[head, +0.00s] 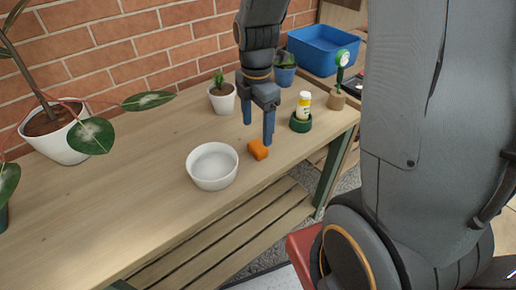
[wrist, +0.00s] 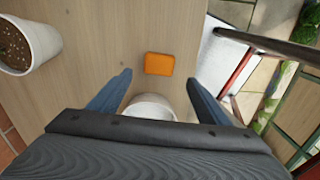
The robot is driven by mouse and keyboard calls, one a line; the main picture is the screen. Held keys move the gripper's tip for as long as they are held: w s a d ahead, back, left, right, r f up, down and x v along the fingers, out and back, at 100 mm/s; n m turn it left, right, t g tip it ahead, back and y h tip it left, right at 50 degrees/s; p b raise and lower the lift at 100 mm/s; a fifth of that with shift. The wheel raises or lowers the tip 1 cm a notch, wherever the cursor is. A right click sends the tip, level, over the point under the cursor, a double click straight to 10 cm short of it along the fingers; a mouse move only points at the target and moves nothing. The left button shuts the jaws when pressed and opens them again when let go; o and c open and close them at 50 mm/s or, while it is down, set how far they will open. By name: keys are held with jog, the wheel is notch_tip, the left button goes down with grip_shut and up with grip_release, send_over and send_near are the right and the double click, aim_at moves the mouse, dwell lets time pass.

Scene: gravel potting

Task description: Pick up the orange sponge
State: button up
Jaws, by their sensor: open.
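The orange sponge (head: 258,149) is a small block lying on the wooden table near its front edge, just right of the white bowl. My gripper (head: 258,132) is open and empty, with its blue fingers pointing down above the table close to the sponge. In the wrist view the sponge (wrist: 159,64) lies flat beyond the tips of my open gripper (wrist: 160,85), roughly midway between them. The white bowl (head: 212,167) is beside the sponge. In the wrist view the bowl (wrist: 150,106) shows between the fingers, partly hidden by the gripper body.
A small white plant pot (head: 222,101) stands behind my gripper. A yellow-and-white bottle (head: 303,105) stands in a green dish (head: 300,123) to the right. A blue bin (head: 322,50) is at the back right, and a large potted plant (head: 58,140) is at left. The table's left middle is clear.

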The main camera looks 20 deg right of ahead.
aim_at(258, 146)
jog(key=shift+w+d+f+p, duration=0.1)
jog(key=shift+f+p, duration=0.25)
jog(key=shift+f, duration=1.5)
jog(key=shift+w+d+f+p, duration=0.1)
jog(key=shift+f+p, duration=0.25)
jog(key=shift+f, duration=1.45)
jog(key=c, duration=1.1)
jog(key=shift+c, duration=0.2)
notch_tip(258, 146, up, 10)
jog(key=b, duration=0.1)
jog(key=o, duration=0.4)
jog(key=c, duration=0.3)
